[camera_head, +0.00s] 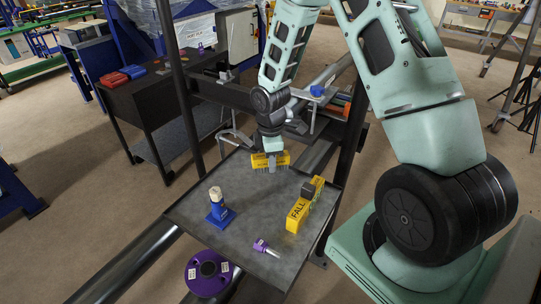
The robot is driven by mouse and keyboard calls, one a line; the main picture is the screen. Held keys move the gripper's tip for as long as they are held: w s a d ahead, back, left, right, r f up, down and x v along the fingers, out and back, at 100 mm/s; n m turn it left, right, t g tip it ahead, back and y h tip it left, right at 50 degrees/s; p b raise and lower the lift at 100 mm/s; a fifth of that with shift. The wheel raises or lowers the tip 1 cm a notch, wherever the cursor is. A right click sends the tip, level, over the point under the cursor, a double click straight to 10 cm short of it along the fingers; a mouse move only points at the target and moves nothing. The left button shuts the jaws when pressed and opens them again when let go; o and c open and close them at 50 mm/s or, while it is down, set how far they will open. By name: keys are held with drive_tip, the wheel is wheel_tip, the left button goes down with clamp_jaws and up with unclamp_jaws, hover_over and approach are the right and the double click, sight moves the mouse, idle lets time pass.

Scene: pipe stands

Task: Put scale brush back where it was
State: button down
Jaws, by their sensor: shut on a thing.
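My gripper (271,160) points down over the far part of the dark grey tray table (200,180). It is shut on a yellow piece with dark marks along its lower edge, which looks like the scale brush (285,159). The grey fingers cover the middle of the brush. Whether the brush touches the table top or hangs just above it I cannot tell.
On the table stand a blue holder with a cream top (219,207) at left, a yellow block marked FALL (298,214) with a dark piece at right, and a small purple-and-white item (265,247) near the front. The table's middle is clear. Dark posts rise beside it.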

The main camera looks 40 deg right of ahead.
sight(271, 190)
drive_tip(key=shift+d+f, duration=0.1)
wheel_tip(271, 190, down, 9)
drive_tip(key=b, duration=0.7)
drive_tip(key=shift+f, duration=0.2)
drive_tip(key=shift+f+b, duration=0.2)
drive_tip(key=shift+b, duration=0.15)
drive_tip(key=c, duration=1.4)
unclamp_jaws()
drive_tip(key=o, duration=0.5)
drive_tip(key=shift+o, duration=0.2)
drive_tip(key=shift+r, duration=0.15)
